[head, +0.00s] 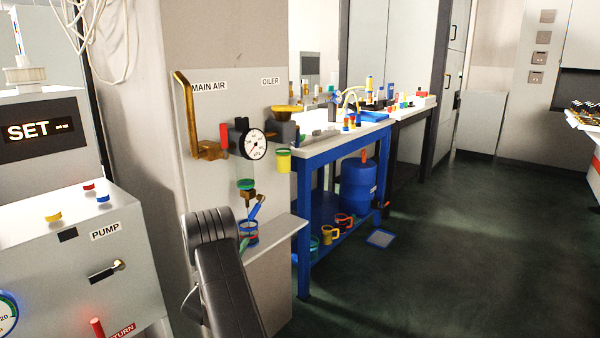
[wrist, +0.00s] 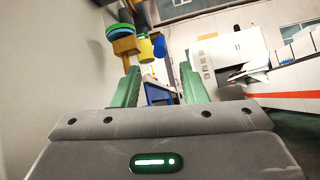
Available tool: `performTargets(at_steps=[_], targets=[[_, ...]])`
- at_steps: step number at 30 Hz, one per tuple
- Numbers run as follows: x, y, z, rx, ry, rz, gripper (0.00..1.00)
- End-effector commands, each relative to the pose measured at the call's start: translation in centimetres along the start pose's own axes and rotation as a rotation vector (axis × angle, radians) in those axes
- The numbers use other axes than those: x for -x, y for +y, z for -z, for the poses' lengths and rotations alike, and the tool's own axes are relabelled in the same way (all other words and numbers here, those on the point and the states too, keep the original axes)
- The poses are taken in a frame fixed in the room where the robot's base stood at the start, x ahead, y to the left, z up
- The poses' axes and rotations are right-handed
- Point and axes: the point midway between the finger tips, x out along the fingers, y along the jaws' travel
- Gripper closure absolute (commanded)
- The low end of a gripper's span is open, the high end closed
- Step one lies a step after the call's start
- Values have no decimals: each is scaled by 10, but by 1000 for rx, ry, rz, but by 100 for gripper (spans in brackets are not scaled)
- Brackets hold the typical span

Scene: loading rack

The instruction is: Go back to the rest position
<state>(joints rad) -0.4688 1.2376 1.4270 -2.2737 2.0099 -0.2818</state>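My gripper (wrist: 160,72) shows in the wrist view with its two green fingers spread apart. It is open and nothing is held between them; the far room shows through the gap. In the head view my dark arm rises at the lower middle in front of the panel pillar and hides most of the gripper. In the wrist view a brass fitting (wrist: 125,46) and a yellow cup (wrist: 146,50) are beyond and above the fingers, apart from them.
The pillar carries a brass MAIN AIR lever (head: 184,105), a pressure gauge (head: 252,144) and a yellow oiler cup (head: 284,160). A grey shelf (head: 275,236) juts out beside my arm. A pump cabinet (head: 75,260) stands left, a blue bench (head: 325,157) behind. The floor at right is clear.

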Motion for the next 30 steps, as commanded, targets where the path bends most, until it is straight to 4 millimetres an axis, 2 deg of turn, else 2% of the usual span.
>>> performTargets(at_steps=[1,12,15,21,30], targets=[[-6,1,-4,0,0,1,61],[-26,0,-3,1,0,0,61],[-43,0,-1,-1,-2,3,61],[-62,0,0,-1,-1,1,61],[-66,0,0,-1,0,-1,61]])
